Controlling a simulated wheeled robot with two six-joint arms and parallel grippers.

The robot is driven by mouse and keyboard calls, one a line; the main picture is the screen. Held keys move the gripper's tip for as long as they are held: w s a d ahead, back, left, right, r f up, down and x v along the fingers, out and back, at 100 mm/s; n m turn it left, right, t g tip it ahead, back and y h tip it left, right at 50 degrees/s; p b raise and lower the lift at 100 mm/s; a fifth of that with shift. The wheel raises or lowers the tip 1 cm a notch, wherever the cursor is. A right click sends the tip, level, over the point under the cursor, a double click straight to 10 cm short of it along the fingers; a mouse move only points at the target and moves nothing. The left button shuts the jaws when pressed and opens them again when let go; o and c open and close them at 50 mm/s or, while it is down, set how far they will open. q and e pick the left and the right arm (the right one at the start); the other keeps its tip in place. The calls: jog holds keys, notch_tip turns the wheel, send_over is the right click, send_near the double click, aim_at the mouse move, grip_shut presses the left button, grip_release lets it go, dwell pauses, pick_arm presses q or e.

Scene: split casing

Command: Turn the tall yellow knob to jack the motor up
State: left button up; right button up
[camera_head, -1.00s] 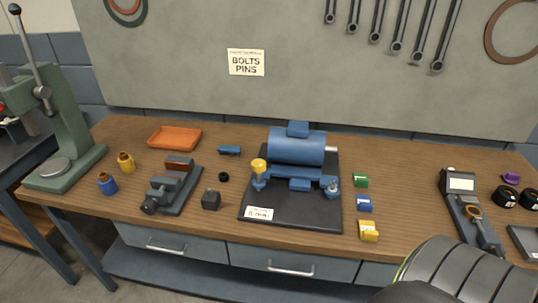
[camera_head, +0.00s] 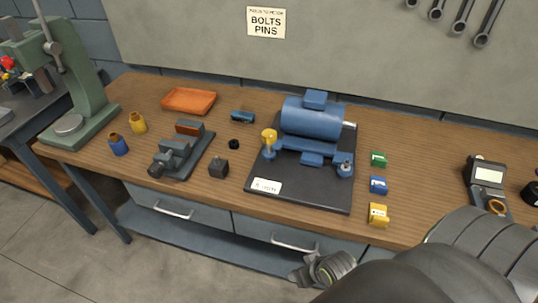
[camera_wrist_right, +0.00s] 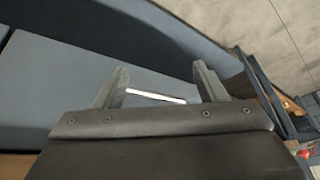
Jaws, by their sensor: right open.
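The tall yellow knob (camera_head: 269,137) stands upright on a blue foot at the left front of the blue motor (camera_head: 312,118). The motor sits on a dark base plate (camera_head: 302,191) with a white label at its front left. A shorter grey-topped screw (camera_head: 345,167) stands at the motor's right foot. My right arm comes in at the lower right in the head view, apart from the knob and below the bench front. My right gripper shows in the right wrist view (camera_wrist_right: 155,90), open and empty, with drawer fronts and a handle behind it. My left gripper is not in view.
Green (camera_head: 378,159), blue (camera_head: 378,185) and yellow (camera_head: 378,215) blocks stand right of the base plate. A grey vise (camera_head: 182,152) and dark cube (camera_head: 218,168) lie to its left, with an orange tray (camera_head: 188,100) behind. A green press (camera_head: 75,90) stands far left.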

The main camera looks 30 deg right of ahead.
jog(key=w+a+r+m+t+y, duration=0.2)
jog(key=w+a+r+m+t, duration=0.15)
jog(key=r, duration=0.45)
jog(key=w+a+r+m+t+y, duration=0.2)
jog(key=w+r+m+t, duration=0.25)
jog(key=r, duration=0.25)
jog(key=w+a+r+m+t+y, duration=0.25)
jog(key=w+r+m, duration=0.2)
jog(key=r, duration=0.35)
notch_tip(320, 180, up, 3)
jog(key=w+d+m+t+h, duration=0.2)
jog(key=m+t+h, duration=0.15)
jog(key=m, duration=0.25)
jog(key=m+g+h, duration=0.2)
jog(key=m+h, duration=0.8)
jog(key=m, duration=1)
send_near(268, 132)
jog(key=x, duration=0.3)
jog(key=f+x, duration=0.1)
jog(key=x, duration=0.7)
jog(key=shift+w+d+f, duration=0.15)
jog(key=shift+w+d, duration=0.05)
